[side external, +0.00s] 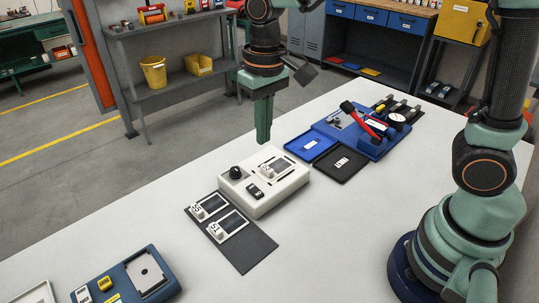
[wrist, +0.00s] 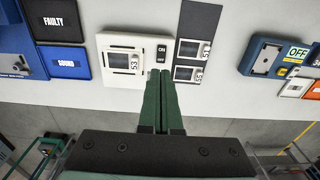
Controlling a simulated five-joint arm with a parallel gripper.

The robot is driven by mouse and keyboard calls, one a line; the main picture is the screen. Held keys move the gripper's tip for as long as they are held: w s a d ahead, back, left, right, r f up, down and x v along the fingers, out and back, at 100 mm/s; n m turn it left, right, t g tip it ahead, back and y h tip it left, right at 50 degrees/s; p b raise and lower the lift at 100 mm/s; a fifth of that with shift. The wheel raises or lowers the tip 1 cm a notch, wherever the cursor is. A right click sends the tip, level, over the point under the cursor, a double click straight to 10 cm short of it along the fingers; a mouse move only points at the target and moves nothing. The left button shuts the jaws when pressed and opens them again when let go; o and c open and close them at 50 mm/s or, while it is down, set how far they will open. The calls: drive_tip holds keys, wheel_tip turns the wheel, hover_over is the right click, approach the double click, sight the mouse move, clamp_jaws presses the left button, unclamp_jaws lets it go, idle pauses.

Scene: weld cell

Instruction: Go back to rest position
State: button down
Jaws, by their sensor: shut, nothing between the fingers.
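My gripper (side external: 263,137) hangs pointing down above the far edge of the white table (side external: 330,225), a little above and beyond the white box. Its green fingers are together and hold nothing; they also show in the wrist view (wrist: 160,75). The white box (side external: 285,202) carries a small display, a dark rocker switch and a black knob. In the wrist view the box (wrist: 108,78) shows a display reading 53 and an ON/OFF switch (wrist: 162,53). The fingertips appear just below that switch there; the knob is not seen in that view.
A dark mat (side external: 255,252) with two display units lies before the box. A blue control box (side external: 150,272) stands front left. Blue and black trays (side external: 340,163) and a blue fixture with a red-handled lever (side external: 372,125) lie to the right. Bare table lies at front right.

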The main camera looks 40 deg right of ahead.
drive_tip(key=s+d+r+t, duration=0.5)
drive_tip(key=s+d, duration=0.2)
drive_tip(key=d, duration=0.4)
drive_tip(key=shift+s+d, duration=0.3)
drive_tip(key=shift+d, duration=0.1)
